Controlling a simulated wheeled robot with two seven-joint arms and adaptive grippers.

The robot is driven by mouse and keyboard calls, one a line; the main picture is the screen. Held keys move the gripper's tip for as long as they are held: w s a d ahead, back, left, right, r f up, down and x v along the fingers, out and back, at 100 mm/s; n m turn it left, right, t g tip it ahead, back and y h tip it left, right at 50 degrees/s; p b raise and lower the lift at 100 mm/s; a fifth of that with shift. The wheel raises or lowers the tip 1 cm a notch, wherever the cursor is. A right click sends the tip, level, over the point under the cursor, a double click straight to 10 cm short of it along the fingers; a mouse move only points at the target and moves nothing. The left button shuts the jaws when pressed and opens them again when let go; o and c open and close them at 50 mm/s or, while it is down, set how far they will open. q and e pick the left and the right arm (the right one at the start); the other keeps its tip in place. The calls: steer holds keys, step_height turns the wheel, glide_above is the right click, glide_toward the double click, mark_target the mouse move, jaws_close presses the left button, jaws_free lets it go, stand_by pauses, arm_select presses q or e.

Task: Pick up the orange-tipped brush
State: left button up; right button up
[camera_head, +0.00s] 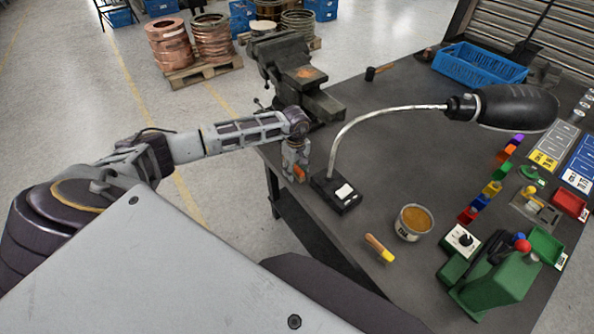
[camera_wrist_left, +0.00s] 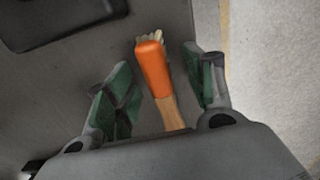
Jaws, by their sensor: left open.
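The orange-tipped brush (camera_wrist_left: 154,70) lies on the grey bench top close to its edge, with a wooden part running back toward my palm. My left gripper (camera_wrist_left: 161,88) is open, its green-padded fingers on either side of the brush with a gap to each. In the head view the left gripper (camera_head: 294,165) points down at the bench edge beside the lamp base, and a little of the orange tip (camera_head: 299,173) shows at its fingers; the rest is hidden. My right gripper is not in view.
The desk lamp's black base (camera_head: 338,193) stands close right of the left gripper. A yellow-tipped brush (camera_head: 379,248) and a round tin (camera_head: 413,223) lie nearer. A vise (camera_head: 295,75) is behind. A blue crate (camera_head: 478,66) is at the back; the middle bench is clear.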

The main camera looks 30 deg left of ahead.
mark_target(296, 167)
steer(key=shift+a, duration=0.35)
arm_select(q)
steer(key=c, duration=1.1)
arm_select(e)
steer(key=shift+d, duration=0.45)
arm_select(q)
steer(key=shift+r, duration=0.15)
steer(key=shift+c, duration=0.2)
step_height(296, 167, up, 8)
steer(key=shift+b, duration=0.6)
steer(key=shift+r, duration=0.85)
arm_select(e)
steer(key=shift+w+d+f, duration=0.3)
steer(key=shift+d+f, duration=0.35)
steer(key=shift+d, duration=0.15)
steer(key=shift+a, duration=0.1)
